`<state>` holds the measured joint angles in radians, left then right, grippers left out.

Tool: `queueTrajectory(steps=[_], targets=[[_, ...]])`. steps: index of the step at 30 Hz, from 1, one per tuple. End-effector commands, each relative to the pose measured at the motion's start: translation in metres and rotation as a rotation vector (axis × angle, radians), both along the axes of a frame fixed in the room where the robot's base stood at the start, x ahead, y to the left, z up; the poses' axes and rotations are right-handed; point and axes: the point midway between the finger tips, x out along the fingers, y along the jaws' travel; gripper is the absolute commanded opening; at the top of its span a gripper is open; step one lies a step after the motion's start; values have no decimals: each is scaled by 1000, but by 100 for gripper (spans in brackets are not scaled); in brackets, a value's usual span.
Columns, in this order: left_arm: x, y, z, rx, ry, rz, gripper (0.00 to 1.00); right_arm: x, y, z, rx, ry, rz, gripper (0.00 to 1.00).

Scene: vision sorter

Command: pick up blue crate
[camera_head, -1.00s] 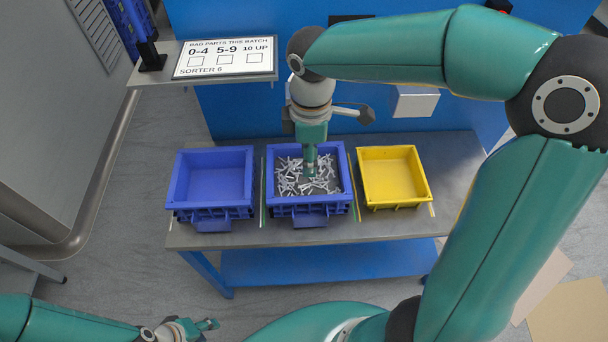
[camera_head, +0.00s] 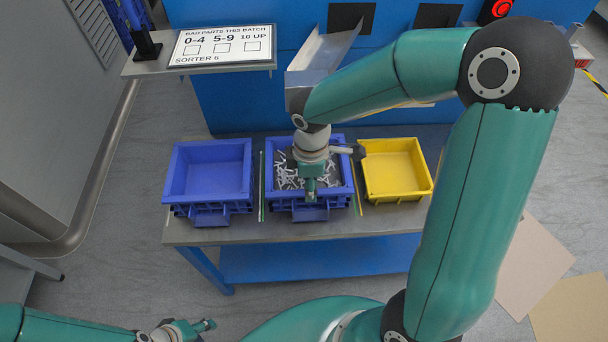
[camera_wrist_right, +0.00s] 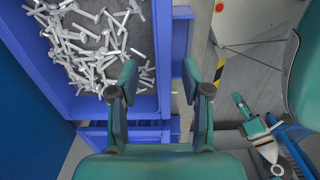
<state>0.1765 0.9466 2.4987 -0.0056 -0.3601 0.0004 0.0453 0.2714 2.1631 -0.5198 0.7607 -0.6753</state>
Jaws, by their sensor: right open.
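A blue crate (camera_head: 347,190) holding several loose grey metal bolts stands in the middle of the table. It fills the upper left of the right wrist view (camera_wrist_right: 167,45). Another blue crate (camera_head: 178,178), empty, stands to its left. My right gripper (camera_head: 310,196) points down at the front wall of the bolt-filled crate. In the wrist view its fingers (camera_wrist_right: 160,82) are apart, one on each side of that wall in the picture, with nothing between them gripped. Their height over the rim is unclear. My left gripper (camera_head: 207,325) is low at the left, away from the crates; its jaws are too small to read.
A yellow crate (camera_head: 426,186) stands to the right on the grey table (camera_head: 240,233). Thin coloured strips lie between the crates. A metal chute (camera_head: 318,55) stands behind the middle crate. A sign (camera_head: 222,46) sits on a shelf at the back left.

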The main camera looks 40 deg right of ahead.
Motion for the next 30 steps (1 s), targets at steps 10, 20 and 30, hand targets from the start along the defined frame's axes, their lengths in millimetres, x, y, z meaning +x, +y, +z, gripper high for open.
queueTrajectory(steps=[10,20,30], targets=[[0,0,-6,0,0,0,40,-2,1,-35,1,1,-2,48],[0,0,-7,0,0,0,40,-2,1,-35,0,0,-1,48],[0,0,-11,0,0,0,40,-2,1,-39,0,0,-1,48]])
